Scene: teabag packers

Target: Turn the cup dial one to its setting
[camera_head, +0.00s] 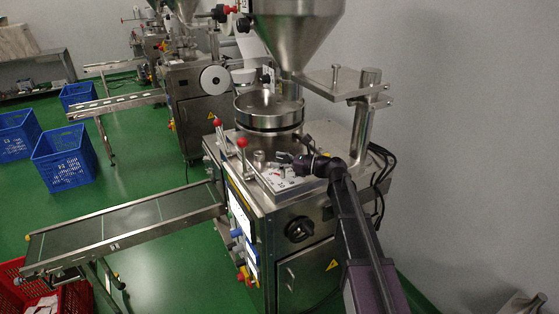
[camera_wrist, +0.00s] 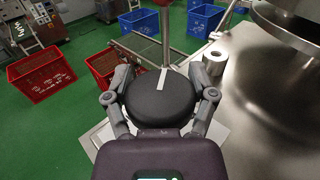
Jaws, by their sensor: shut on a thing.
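The cup dial (camera_wrist: 160,105) is a round black knob with a white pointer line on its top face, in the middle of the wrist view. The pointer line points up and slightly right in that view. My gripper (camera_wrist: 160,82) is shut on the dial, with one finger at each side of its rim. In the head view my gripper (camera_head: 296,161) is over the white plate (camera_head: 281,183) with red marks on top of the machine. The plate's markings around the dial are mostly hidden by my gripper in the wrist view.
The round steel pan (camera_head: 268,108) and hopper (camera_head: 297,30) stand behind. Red-knobbed levers (camera_head: 242,142) rise left of the plate, and a short steel post (camera_wrist: 214,62) stands near the dial. A conveyor (camera_head: 125,225) extends left. Blue crates (camera_head: 65,158) sit on the floor.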

